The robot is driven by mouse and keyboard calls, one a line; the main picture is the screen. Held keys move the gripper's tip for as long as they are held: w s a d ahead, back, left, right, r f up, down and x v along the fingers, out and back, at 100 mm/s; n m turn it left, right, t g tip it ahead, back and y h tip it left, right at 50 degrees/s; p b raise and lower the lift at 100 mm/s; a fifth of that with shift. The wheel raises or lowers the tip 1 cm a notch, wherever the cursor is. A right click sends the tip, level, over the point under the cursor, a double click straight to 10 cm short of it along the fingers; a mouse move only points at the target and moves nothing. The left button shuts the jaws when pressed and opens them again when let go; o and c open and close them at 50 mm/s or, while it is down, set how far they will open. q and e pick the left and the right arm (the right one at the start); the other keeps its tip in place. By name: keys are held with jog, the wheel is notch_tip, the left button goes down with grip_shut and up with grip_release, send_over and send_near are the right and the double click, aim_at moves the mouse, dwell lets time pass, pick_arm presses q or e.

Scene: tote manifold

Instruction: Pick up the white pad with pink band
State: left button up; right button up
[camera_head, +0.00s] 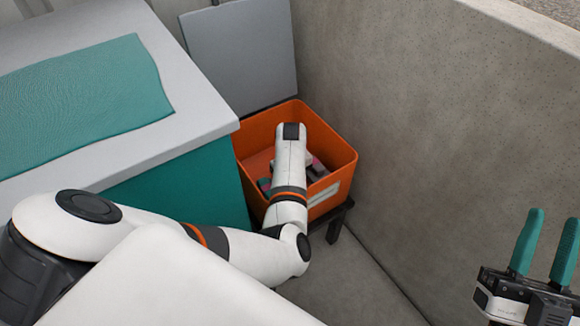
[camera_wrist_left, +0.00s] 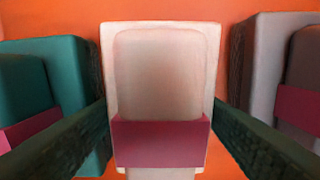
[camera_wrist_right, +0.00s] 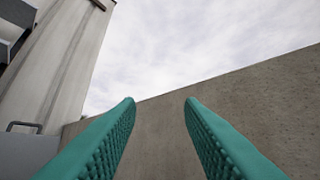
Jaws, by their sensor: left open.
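The white pad with pink band (camera_wrist_left: 165,75) stands in the middle of the left wrist view, against the orange tote. Its pink band (camera_wrist_left: 160,143) wraps its near part. My left gripper (camera_wrist_left: 160,110) is open, with one dark green finger on each side of the pad; I cannot tell whether they touch it. In the head view my left arm reaches down into the orange tote (camera_head: 345,165) and hides most of its contents and its own gripper. My right gripper (camera_head: 540,245) is open and empty at the right; its fingers also show in the right wrist view (camera_wrist_right: 158,110).
A teal pad with a pink band (camera_wrist_left: 65,75) is left of the white pad, and a greyish pad (camera_wrist_left: 262,60) is right of it. The tote sits on a dark stand (camera_head: 338,222) between a teal-fronted counter (camera_head: 190,190) and a concrete wall (camera_head: 430,130).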

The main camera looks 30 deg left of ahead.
pick_arm(q)
jog(key=c, duration=0.6)
jog(key=shift+c, duration=0.2)
jog(key=shift+r, duration=0.1)
